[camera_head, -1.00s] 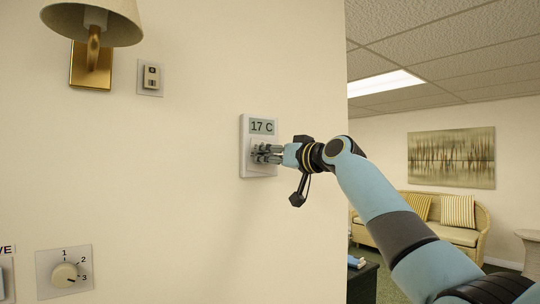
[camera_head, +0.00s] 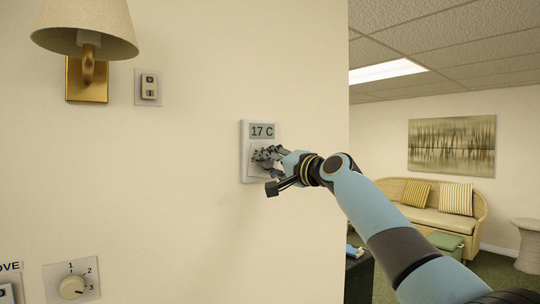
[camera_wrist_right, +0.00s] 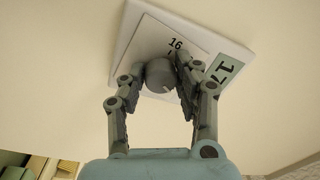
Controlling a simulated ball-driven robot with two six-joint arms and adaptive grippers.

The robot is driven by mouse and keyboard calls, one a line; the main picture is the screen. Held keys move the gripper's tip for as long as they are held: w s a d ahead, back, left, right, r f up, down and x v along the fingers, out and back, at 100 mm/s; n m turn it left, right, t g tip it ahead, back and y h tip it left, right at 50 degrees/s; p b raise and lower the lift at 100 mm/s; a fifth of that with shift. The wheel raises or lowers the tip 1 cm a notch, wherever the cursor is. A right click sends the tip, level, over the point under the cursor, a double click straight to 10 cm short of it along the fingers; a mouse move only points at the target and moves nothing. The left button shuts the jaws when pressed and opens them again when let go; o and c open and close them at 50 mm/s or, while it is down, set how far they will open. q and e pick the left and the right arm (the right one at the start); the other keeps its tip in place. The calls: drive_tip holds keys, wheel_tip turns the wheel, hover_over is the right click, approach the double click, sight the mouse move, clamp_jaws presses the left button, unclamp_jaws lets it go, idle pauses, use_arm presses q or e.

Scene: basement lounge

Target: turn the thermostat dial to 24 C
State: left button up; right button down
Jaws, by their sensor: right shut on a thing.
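The white thermostat (camera_head: 245,150) is fixed to the cream wall, and its display (camera_head: 262,131) reads 17 C. My right gripper (camera_head: 264,156) is at the lower part of the thermostat's face, and its fingers hide the dial in the head view. In the right wrist view the round grey dial (camera_wrist_right: 161,75) sits between the fingertips, which are shut on its sides. A light pointer mark shows on the dial, and the printed 16 shows beside it. The other scale numbers are hidden or unclear. My left gripper is not in view.
A wall lamp (camera_head: 87,85) and a small switch plate (camera_head: 148,87) are at the upper left. A separate knob (camera_head: 72,287) marked 1, 2, 3 is at the lower left. The wall between is bare. A sofa (camera_head: 440,220) stands far behind at right.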

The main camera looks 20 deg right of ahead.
drive_tip(key=m+p, duration=0.2)
drive_tip(key=m, duration=0.1)
drive_tip(key=shift+r, duration=0.1)
drive_tip(key=shift+m+p, duration=0.3)
drive_tip(key=shift+m, duration=0.6)
drive_tip(key=m, duration=0.5)
drive_tip(key=shift+f+h, duration=0.2)
drive_tip(key=shift+h, duration=0.1)
drive_tip(key=c, duration=0.9)
unclamp_jaws()
drive_tip(key=shift+c, duration=0.2)
drive_tip(key=shift+s, duration=0.15)
drive_tip(key=v, duration=1.1)
drive_tip(key=shift+s, duration=0.4)
